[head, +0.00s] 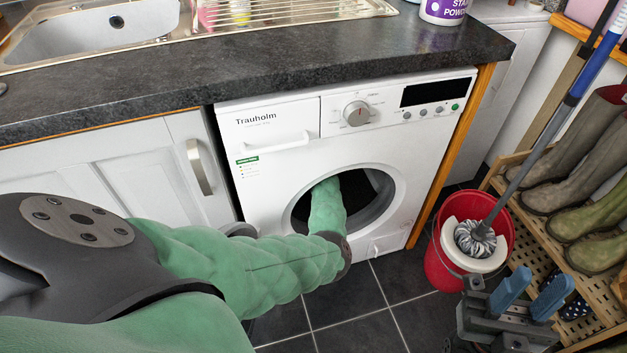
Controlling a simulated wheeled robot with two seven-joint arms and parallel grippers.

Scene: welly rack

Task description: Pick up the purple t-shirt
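The purple t-shirt is not visible anywhere in the head view. My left arm, in a green sleeve, reaches through the round opening of the white washing machine (285,165) into its dark drum (376,190). My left gripper is hidden inside the drum, so I cannot see its fingers or whether it holds anything. My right gripper (537,284) is at the lower right, in front of the welly rack. Its two blue fingers stand apart with nothing visible between them.
A red bucket (437,268) with a mop (477,240) stands on the dark tiled floor (355,320), right of the machine. The wooden rack (530,222) at the right holds several boots. A dark worktop (250,65) with a sink (95,30) overhangs the machine.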

